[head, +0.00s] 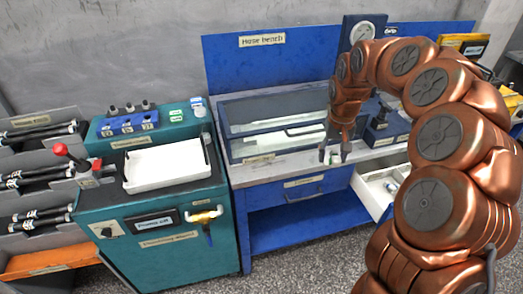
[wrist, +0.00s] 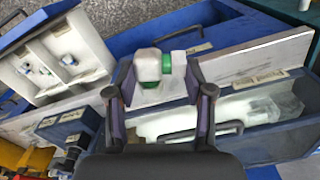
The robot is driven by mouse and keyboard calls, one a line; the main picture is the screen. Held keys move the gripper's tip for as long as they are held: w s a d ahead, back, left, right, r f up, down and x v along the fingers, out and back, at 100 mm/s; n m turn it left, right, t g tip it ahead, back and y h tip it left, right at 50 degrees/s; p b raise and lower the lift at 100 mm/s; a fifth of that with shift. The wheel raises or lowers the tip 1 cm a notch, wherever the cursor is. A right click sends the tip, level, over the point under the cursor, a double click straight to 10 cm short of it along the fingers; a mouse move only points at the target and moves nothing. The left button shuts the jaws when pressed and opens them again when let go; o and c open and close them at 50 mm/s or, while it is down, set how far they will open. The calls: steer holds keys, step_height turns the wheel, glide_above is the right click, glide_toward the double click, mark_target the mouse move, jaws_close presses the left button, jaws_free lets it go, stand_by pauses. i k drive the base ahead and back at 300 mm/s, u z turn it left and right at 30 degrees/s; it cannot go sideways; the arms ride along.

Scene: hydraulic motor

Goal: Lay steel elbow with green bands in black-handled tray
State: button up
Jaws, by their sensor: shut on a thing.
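The steel elbow (wrist: 148,66) looks pale in the wrist view and has green bands. It sits between the two fingers of my gripper (wrist: 160,82), which is shut on it. In the head view my gripper (head: 334,157) hangs low over the front edge of the hose bench, and the elbow is too small to make out there. A shallow white tray (head: 166,167) with dark pieces at its ends, seemingly the black-handled one, lies on top of the teal machine, left of my gripper. It looks empty.
The hose bench (head: 305,205) carries a blue-framed box (head: 233,150) with pale things inside, just left of my gripper. An open drawer (head: 366,190) holds small fittings, right of it. A red-knobbed lever (head: 61,150) stands left of the white tray, and a rack of hoses (head: 30,185) beyond.

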mark_target(154, 172)
steer(key=z, duration=2.1)
steer(key=k, duration=2.25)
steer(key=u, duration=2.75)
steer(key=i, duration=0.65)
